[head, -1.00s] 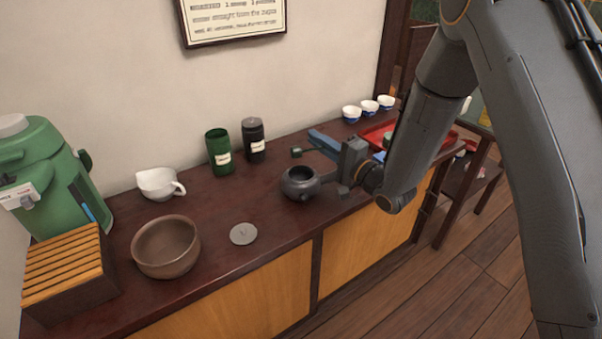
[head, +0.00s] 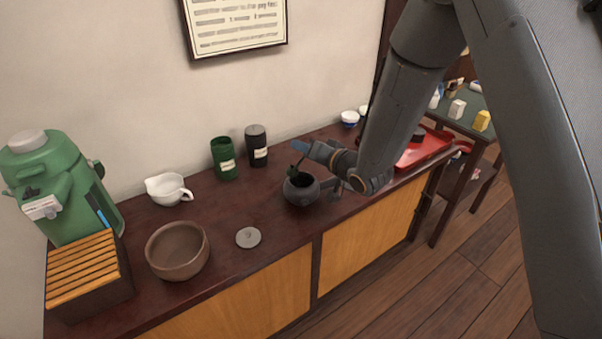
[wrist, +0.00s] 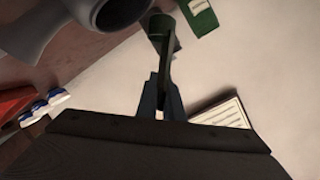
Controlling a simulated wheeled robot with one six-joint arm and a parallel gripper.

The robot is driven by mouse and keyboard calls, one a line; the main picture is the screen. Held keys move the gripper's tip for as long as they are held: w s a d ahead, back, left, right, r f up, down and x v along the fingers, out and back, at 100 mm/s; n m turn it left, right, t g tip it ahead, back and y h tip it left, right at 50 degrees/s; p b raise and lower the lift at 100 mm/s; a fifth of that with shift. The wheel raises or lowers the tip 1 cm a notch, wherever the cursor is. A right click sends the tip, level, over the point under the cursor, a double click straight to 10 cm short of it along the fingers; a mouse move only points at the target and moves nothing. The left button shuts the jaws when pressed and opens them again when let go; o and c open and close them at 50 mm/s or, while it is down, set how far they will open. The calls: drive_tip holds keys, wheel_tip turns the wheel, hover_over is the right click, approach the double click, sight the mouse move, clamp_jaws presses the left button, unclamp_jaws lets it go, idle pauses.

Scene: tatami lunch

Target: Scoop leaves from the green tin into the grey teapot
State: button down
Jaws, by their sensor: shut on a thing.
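The grey teapot (head: 299,192) stands open on the dark counter, and part of it shows at the top of the wrist view (wrist: 75,22). My gripper (head: 303,147) is shut on the handle of a dark green scoop (wrist: 163,65), just above and behind the teapot. In the head view the scoop (head: 295,167) points down by the teapot's mouth. Whether it holds leaves, I cannot tell. The green tin (head: 224,160) with a pale label stands behind and left of the teapot. It also shows in the wrist view (wrist: 202,20). Its contents are hidden.
A black tin (head: 256,147) stands beside the green tin. A grey lid (head: 248,237) lies left of the teapot. A white spouted cup (head: 168,190), brown bowl (head: 177,252) and green flask (head: 58,190) are further left. A red tray (head: 428,150) and white-blue cups (head: 349,118) are right.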

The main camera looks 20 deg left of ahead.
drive_tip(key=s+a+f+n+t+h+p, duration=0.1)
drive_tip(key=s+a+n+h, duration=0.2)
drive_tip(key=s+a+n, duration=0.2)
drive_tip(key=shift+s+a+f, duration=0.4)
drive_tip(key=shift+s+a, duration=0.15)
drive_tip(key=shift+a, duration=1.25)
